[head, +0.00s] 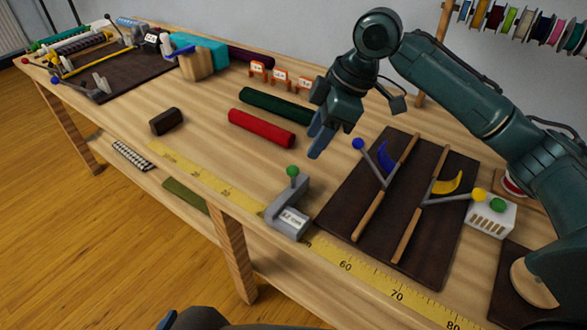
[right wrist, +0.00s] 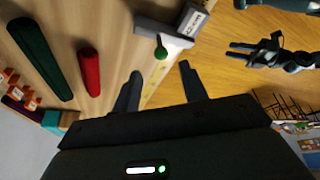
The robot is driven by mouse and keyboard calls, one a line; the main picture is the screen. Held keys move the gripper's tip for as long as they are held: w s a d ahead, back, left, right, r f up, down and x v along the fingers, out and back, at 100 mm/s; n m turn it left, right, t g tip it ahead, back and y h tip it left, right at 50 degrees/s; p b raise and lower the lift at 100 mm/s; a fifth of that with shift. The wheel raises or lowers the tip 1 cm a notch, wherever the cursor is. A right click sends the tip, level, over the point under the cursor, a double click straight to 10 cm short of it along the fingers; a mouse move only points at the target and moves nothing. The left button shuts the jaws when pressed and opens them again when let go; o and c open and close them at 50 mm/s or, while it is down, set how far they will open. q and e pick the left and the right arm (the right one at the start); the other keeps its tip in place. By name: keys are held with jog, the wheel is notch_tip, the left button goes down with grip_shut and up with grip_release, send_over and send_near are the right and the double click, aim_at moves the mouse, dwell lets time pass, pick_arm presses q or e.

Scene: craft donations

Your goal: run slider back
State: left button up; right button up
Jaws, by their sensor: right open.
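The slider appears to be the grey angled piece (head: 287,212) with a green ball knob (head: 292,171) and a white label, at the table's front edge over the yellow measuring tape. In the right wrist view the grey piece (right wrist: 160,33) and its green knob (right wrist: 160,53) lie beyond my fingertips. My right gripper (head: 316,148) is open and empty, above the table, up and right of the knob in the head view and apart from it. In the right wrist view its two fingers (right wrist: 159,72) are spread. My left gripper (right wrist: 233,52) shows there over the floor, fingers apart.
A yellow tape (head: 225,187) runs along the front edge. Red (head: 262,128) and dark green (head: 275,105) rolls lie behind. A dark board (head: 340,205) with blue and yellow levers is right of the slider. A dark brown block (head: 166,121) lies left, with bare wood between.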

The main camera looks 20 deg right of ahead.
aim_at(293, 176)
jog(key=b+x, duration=0.1)
jog(key=x, duration=1)
jog(key=shift+f, duration=0.2)
grip_shut()
